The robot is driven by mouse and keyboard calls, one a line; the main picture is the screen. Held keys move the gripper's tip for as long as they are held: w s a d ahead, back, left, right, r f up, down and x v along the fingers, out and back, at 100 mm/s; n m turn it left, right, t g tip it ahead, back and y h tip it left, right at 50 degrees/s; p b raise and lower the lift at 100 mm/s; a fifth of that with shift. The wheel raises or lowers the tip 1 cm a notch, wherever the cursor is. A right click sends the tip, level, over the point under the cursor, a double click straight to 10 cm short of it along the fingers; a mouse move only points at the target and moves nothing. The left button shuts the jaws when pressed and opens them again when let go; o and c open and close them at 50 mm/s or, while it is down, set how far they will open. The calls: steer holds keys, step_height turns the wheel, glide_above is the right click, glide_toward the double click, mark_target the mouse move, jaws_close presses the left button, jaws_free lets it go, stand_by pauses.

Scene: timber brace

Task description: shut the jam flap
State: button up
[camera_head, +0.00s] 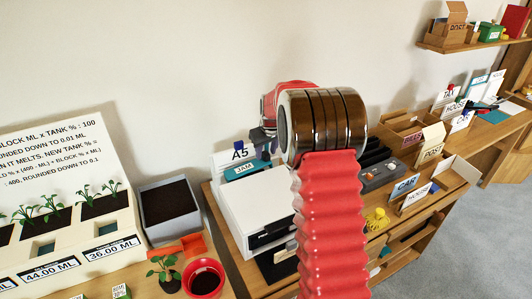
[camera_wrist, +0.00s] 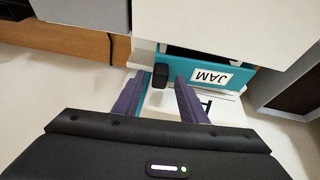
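The jam flap (camera_head: 246,169) is a teal panel with a white JAM label at the back of the white printer (camera_head: 262,205). In the wrist view the flap (camera_wrist: 235,79) stands away from the printer's white body (camera_wrist: 220,22), with a dark gap between them. A small black knob (camera_wrist: 161,77) sits at the flap's end. My gripper (camera_wrist: 160,80) has its two purple fingers apart, with the knob showing between their tips; no contact is visible. In the head view my gripper (camera_head: 262,138) is above and behind the flap, partly hidden by my arm.
An A5 card (camera_head: 239,153) stands behind the flap. A grey bin (camera_head: 168,205) is left of the printer. A dark grey device (camera_head: 381,174) and card holders (camera_head: 405,187) are to the right. The wall is close behind my gripper.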

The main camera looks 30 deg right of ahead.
steer(key=shift+w+f, duration=0.15)
steer(key=shift+f, duration=0.25)
steer(key=shift+c, duration=0.2)
jaws_close()
